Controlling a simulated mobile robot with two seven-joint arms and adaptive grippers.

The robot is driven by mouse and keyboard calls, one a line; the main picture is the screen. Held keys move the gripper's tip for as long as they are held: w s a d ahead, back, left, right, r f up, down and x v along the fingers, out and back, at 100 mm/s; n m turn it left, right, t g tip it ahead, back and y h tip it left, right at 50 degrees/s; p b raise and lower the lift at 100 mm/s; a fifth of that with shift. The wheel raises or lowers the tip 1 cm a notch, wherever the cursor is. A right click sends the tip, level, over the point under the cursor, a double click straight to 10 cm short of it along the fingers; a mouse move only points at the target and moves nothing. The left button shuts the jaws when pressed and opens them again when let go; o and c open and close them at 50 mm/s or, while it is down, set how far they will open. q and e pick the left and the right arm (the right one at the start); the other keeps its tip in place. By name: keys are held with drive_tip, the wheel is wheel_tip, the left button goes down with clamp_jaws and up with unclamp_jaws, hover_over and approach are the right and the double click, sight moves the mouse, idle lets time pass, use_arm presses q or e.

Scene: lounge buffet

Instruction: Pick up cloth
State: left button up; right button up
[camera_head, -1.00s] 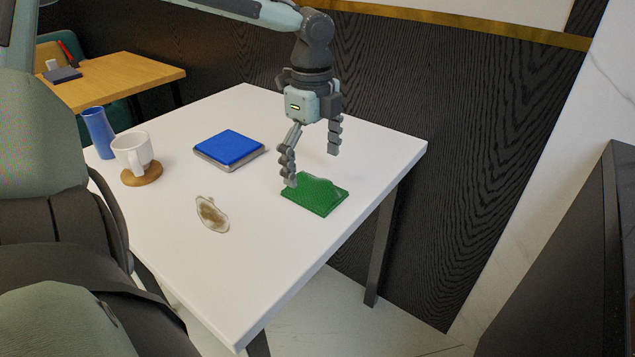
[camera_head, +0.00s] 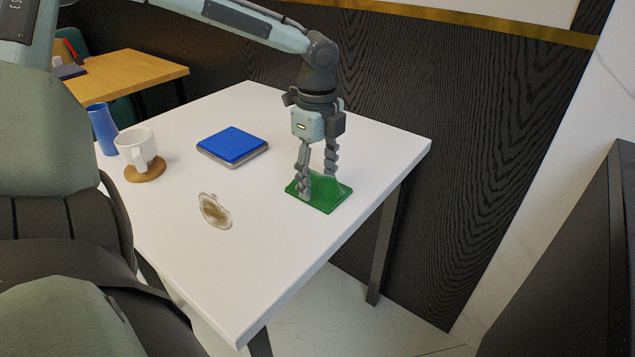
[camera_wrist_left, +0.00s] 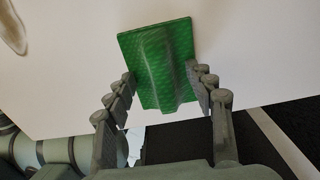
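The green cloth (camera_head: 326,204) lies on the white table near its right edge, with a raised fold along its middle. It also shows in the left wrist view (camera_wrist_left: 157,62). My left gripper (camera_head: 318,184) points down over the cloth with its fingers on either side of the fold. In the left wrist view, my left gripper's fingers (camera_wrist_left: 164,77) stand apart near the cloth's two side edges, with the fold between them. It is partly open. I cannot tell whether the fingertips touch the cloth. My right gripper is not in view.
A dark wall (camera_head: 460,150) stands behind. The front of the table is clear.

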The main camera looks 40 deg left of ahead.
use_arm(q)
drive_tip(key=shift+s+f, duration=0.1)
drive_tip(key=c, duration=0.7)
drive_tip(key=shift+c, duration=0.5)
